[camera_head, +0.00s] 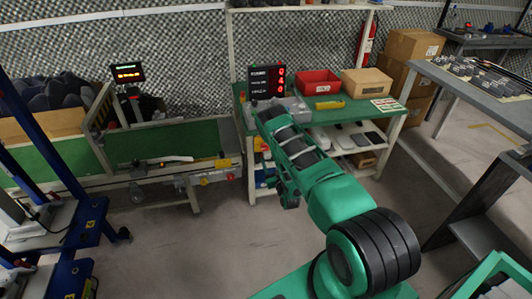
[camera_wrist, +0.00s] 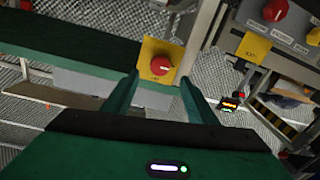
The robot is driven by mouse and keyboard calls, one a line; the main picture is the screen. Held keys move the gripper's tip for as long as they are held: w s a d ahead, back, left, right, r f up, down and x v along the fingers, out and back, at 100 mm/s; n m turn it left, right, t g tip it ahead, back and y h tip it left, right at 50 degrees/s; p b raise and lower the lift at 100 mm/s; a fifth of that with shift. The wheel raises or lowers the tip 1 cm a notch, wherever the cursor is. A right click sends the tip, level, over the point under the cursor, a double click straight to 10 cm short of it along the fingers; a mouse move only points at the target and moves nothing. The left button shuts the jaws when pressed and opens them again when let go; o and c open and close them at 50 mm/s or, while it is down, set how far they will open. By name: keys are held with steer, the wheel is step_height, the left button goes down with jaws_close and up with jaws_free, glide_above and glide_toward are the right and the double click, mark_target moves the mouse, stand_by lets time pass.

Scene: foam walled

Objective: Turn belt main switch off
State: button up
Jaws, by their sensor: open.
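A red rotary knob (camera_wrist: 161,65) sits on a yellow plate (camera_wrist: 158,50) at the conveyor's edge in the wrist view. The knob has a pale mark on its right side. My gripper (camera_wrist: 157,82) is open, its green fingers pointing toward the plate, one on each side of the knob in the picture. I cannot tell whether they touch it. The conveyor's green belt (camera_head: 178,140) is at the left in the head view, with a yellow plate (camera_head: 222,163) and a red knob (camera_head: 230,176) on its near side. My fingers cannot be made out in the head view.
A second red knob (camera_wrist: 275,10) is on a grey control box (camera_wrist: 294,30) at the upper right of the wrist view. A green workbench (camera_head: 350,110) with a red bin (camera_head: 319,82) stands right of the conveyor. A blue-framed rack (camera_head: 85,225) stands left. The floor between is clear.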

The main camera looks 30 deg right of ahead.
mark_target(265, 149)
steer(key=x, duration=0.8)
steer(key=shift+w+d, duration=0.1)
steer(key=shift+w, duration=0.15)
steer(key=c, duration=1.1)
